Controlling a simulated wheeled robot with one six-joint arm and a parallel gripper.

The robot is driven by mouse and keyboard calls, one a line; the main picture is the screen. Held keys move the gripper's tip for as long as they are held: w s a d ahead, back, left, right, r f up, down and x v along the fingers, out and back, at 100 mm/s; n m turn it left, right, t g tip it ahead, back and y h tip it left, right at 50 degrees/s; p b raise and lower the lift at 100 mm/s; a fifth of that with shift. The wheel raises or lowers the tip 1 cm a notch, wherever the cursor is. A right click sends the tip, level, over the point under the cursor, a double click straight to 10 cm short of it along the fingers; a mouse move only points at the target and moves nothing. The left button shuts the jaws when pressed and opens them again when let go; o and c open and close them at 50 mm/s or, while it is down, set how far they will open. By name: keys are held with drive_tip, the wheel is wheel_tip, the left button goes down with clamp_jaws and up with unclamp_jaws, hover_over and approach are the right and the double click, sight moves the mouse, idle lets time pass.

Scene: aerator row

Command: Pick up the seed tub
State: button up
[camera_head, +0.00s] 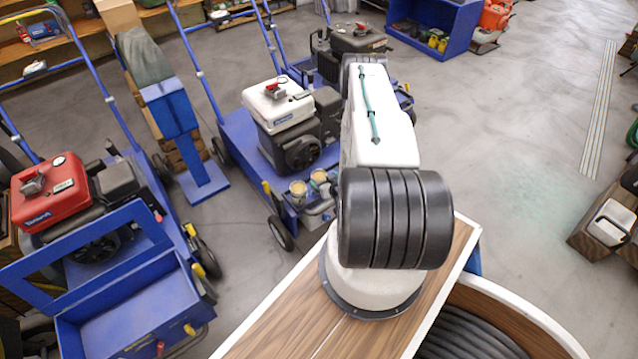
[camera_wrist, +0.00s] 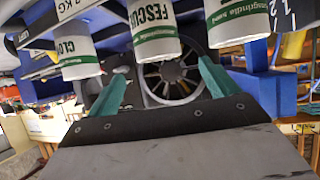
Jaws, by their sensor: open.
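Three white tubs with green bands show across the top of the wrist view. The left tub (camera_wrist: 77,60) reads "CLO", the middle tub (camera_wrist: 153,42) reads "FESCU", and the right tub (camera_wrist: 235,24) has smaller green print. I cannot tell which one is the seed tub. My gripper (camera_wrist: 163,72) has two teal fingers, spread apart and empty, with the middle tub just above the gap between them. In the head view, two tan-topped round tubs, one nearer (camera_head: 298,188) and one farther (camera_head: 318,177), stand at the front of a blue machine. My arm hides the gripper there.
A dark round grille (camera_wrist: 168,80) lies beyond my fingers. A blue block (camera_wrist: 265,92) is at their right. In the head view, a blue aerator with a white engine (camera_head: 278,103) and one with a red engine (camera_head: 50,190) stand left. The floor (camera_head: 520,130) at right is mostly clear.

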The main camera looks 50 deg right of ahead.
sight(322, 179)
drive_tip(key=shift+s+a+f, duration=0.25)
drive_tip(key=shift+s+f, duration=0.2)
drive_tip(key=shift+f, duration=0.2)
drive_tip(key=x, duration=0.7)
drive_tip(key=shift+w+d+r, duration=0.1)
drive_tip(key=shift+w+d, duration=0.1)
drive_tip(key=c, duration=1.2)
